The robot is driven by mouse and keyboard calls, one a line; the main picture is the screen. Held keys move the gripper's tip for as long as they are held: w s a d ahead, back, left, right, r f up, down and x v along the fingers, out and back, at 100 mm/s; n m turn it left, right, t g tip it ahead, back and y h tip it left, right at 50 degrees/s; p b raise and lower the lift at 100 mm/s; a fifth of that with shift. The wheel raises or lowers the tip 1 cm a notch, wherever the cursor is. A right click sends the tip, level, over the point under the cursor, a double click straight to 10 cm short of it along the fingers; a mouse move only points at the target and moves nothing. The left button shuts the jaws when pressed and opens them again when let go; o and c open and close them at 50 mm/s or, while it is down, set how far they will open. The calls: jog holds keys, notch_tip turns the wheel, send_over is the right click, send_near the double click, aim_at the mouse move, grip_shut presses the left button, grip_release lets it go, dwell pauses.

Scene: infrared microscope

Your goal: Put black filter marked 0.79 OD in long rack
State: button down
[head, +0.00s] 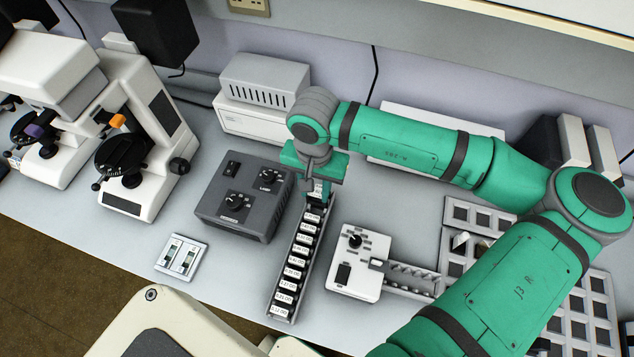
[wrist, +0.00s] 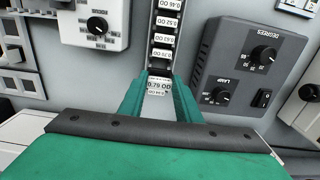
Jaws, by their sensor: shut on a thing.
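The long rack (head: 271,307) is a narrow tray running away from the table's front edge, filled with a row of black filters with white labels. It also shows in the wrist view (wrist: 150,28), at top centre. My gripper (head: 319,187) is over the far end of the rack, pointing down. In the wrist view my gripper (wrist: 160,92) is shut on the black filter (wrist: 158,86), whose white label reads 0.79 OD. The filter sits between the fingers in line with the row. Its lower part is hidden, so I cannot tell how deep it sits in the rack.
A dark grey control box (head: 240,198) stands close left of the rack. A white control box (head: 358,262) stands close right, with a short rail beside it. A switch plate (head: 181,256) lies at left front. Microscopes (head: 140,140) stand far left. Slotted trays lie right, partly behind my arm.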

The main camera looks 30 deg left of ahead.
aim_at(315, 204)
jog(key=shift+f, duration=2.25)
jog(key=shift+w+f, duration=0.1)
jog(key=shift+f, duration=1.55)
jog(key=shift+a+f, duration=0.1)
jog(key=shift+s, duration=0.2)
jog(key=shift+f, duration=0.2)
jog(key=c, duration=0.8)
grip_release()
